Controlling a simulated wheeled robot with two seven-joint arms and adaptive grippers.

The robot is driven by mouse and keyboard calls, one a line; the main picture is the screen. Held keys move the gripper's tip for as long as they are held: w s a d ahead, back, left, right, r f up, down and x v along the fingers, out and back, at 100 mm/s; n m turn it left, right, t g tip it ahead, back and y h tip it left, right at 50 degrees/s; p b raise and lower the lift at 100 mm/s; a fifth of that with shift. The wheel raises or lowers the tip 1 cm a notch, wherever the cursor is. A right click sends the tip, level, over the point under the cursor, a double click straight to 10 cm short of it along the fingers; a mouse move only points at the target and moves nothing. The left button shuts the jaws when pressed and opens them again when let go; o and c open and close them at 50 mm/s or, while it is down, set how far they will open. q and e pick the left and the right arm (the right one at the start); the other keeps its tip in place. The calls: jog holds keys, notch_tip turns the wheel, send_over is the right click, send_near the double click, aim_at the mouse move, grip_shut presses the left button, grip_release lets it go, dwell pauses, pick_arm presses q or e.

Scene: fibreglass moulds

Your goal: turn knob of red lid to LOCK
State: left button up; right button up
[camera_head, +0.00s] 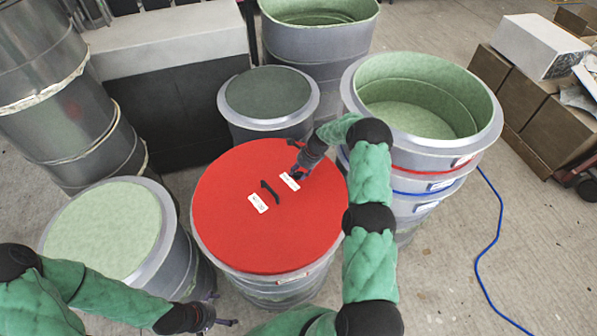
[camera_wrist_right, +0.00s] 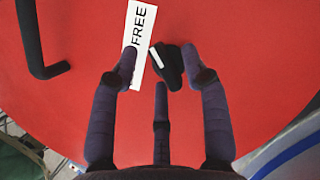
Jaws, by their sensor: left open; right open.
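The red lid (camera_head: 225,225) sits on a grey drum (camera_head: 285,285) in the head view. It carries a black bent handle (camera_head: 268,189) and two white labels. The label near my right gripper reads FREE in the wrist view (camera_wrist_right: 139,45); the other label (camera_head: 258,203) is too small to read. The knob (camera_wrist_right: 174,68) is black with a white mark, beside the FREE label, the mark on its label side. My right gripper (camera_head: 298,173) is open over the lid, its fingers (camera_wrist_right: 160,76) spread around the knob's near side. My left gripper (camera_head: 222,322) is open at the bottom, beside the drum.
A green-topped drum (camera_head: 105,230) stands left, a dark-topped drum (camera_head: 268,95) behind, and an open green-lined mould (camera_head: 415,95) on the right. Boxes (camera_head: 535,95) stand far right. A blue cable (camera_head: 500,215) lies on clear floor at right.

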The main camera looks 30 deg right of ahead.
grip_shut()
